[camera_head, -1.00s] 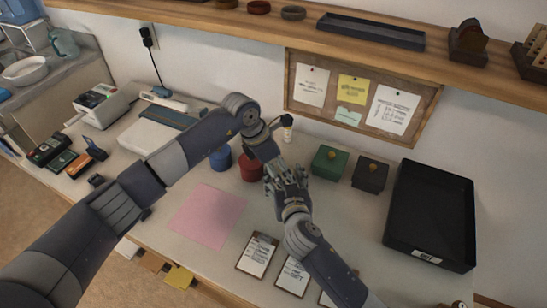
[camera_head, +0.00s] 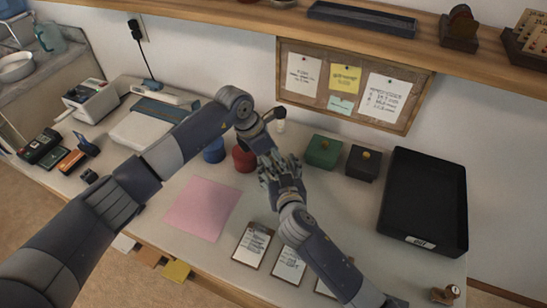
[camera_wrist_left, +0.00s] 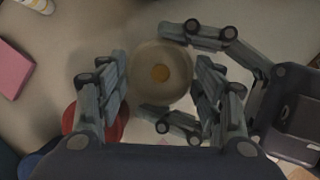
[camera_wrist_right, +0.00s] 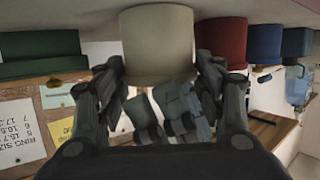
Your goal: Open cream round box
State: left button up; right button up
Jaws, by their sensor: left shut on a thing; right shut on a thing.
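My right gripper (camera_head: 284,172) is shut around the box body from the near side. Its fingers also show in the left wrist view. I cannot see a gap between lid and body.
A red round box (camera_head: 243,158) stands close left of the hands, with a blue one (camera_head: 213,151) beyond. Green (camera_head: 323,151) and dark (camera_head: 363,162) square boxes and a black tray (camera_head: 425,200) stand right. A pink sheet (camera_head: 202,207) and cards (camera_head: 253,245) lie in front.

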aim_at(274, 161)
pick_arm(q)
jog(key=shift+r, duration=0.15)
pick_arm(e)
jog(key=shift+f, duration=0.15)
dwell(0.5)
pick_arm(q)
jog(key=shift+r, duration=0.15)
jog(key=shift+c, duration=0.6)
jog(key=shift+r, duration=0.3)
grip_shut()
jog(key=shift+r, duration=0.6)
pick_arm(e)
jog(key=shift+d+f, duration=0.1)
jog(key=shift+s, duration=0.1)
pick_arm(q)
jog(key=shift+r, duration=1.9)
pick_arm(e)
jog(key=o, duration=1.6)
jog(key=shift+r, duration=0.2)
jog(key=v, duration=1.1)
jog(key=shift+s+r, duration=0.15)
jog(key=shift+s, duration=0.25)
